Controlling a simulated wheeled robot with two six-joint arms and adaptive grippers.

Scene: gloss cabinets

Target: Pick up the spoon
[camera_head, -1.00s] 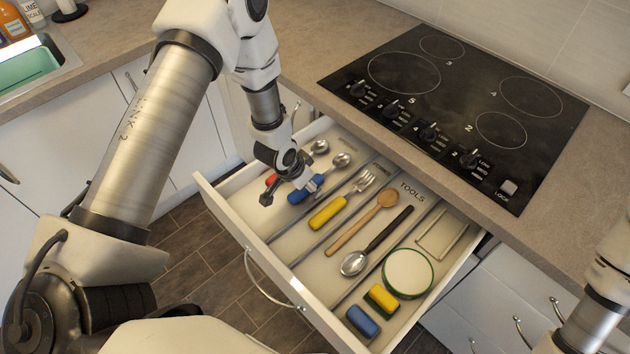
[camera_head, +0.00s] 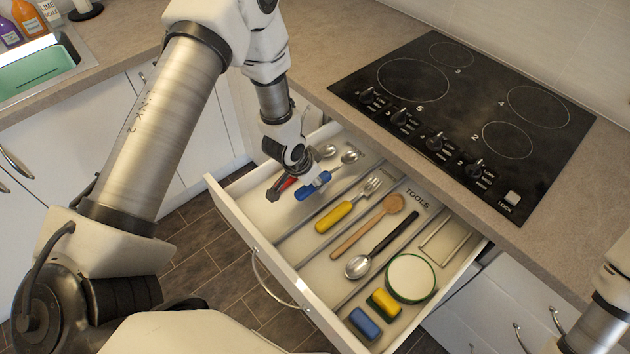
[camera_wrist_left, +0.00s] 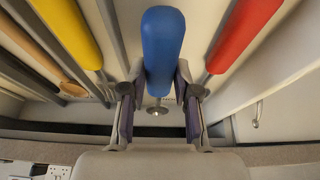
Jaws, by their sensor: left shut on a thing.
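My left gripper (camera_head: 297,183) is over the left end of the open drawer. It is shut on the blue handle (camera_head: 309,189) of a metal spoon, whose bowl (camera_head: 349,157) points toward the counter. In the left wrist view the blue handle (camera_wrist_left: 163,45) lies between the two fingers (camera_wrist_left: 158,92). The spoon appears slightly raised from the drawer floor; the gripper hides part of it. A red-handled spoon (camera_head: 283,185) lies beside it on the left, partly hidden by the gripper. My right gripper is out of view; only part of that arm shows.
The drawer (camera_head: 232,214) also holds a yellow-handled fork (camera_head: 335,216), a wooden spoon (camera_head: 365,228), a black-handled spoon (camera_head: 380,247), a round green-rimmed container (camera_head: 410,277) and sponges (camera_head: 365,323). A black cooktop (camera_head: 460,120) sits on the counter behind.

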